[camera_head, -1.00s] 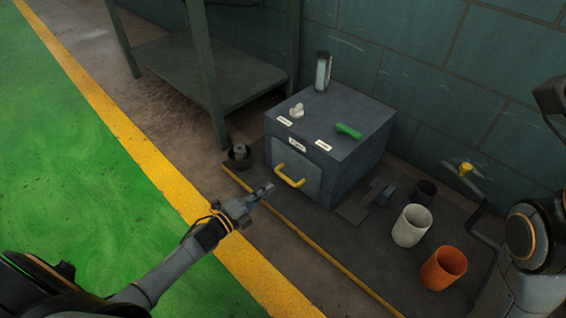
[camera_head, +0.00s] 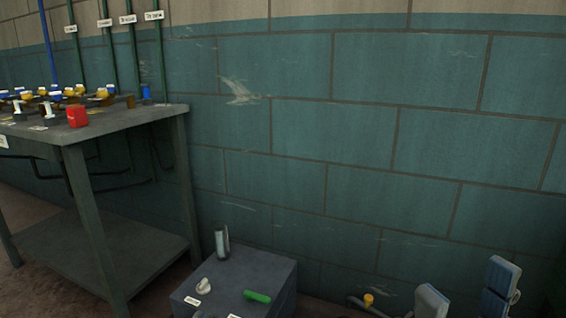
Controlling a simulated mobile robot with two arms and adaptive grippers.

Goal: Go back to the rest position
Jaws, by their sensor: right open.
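My right gripper (camera_head: 467,279) is at the lower right edge of the head view, with its two grey-blue fingers spread apart and nothing seen between them. It is in front of the teal wall, to the right of the dark box. My left gripper is not in view. The dark box (camera_head: 262,272) is at the bottom, its front cut off by the frame. On its top are a white knob (camera_head: 203,286), a green handle (camera_head: 257,296) and an upright grey cylinder (camera_head: 222,242).
A metal table (camera_head: 140,112) stands at the left, with a red block (camera_head: 77,116) and several blue and yellow fittings on it. Labelled pipes run up the wall (camera_head: 400,150) behind. A yellow knob (camera_head: 368,299) shows low, left of my right gripper.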

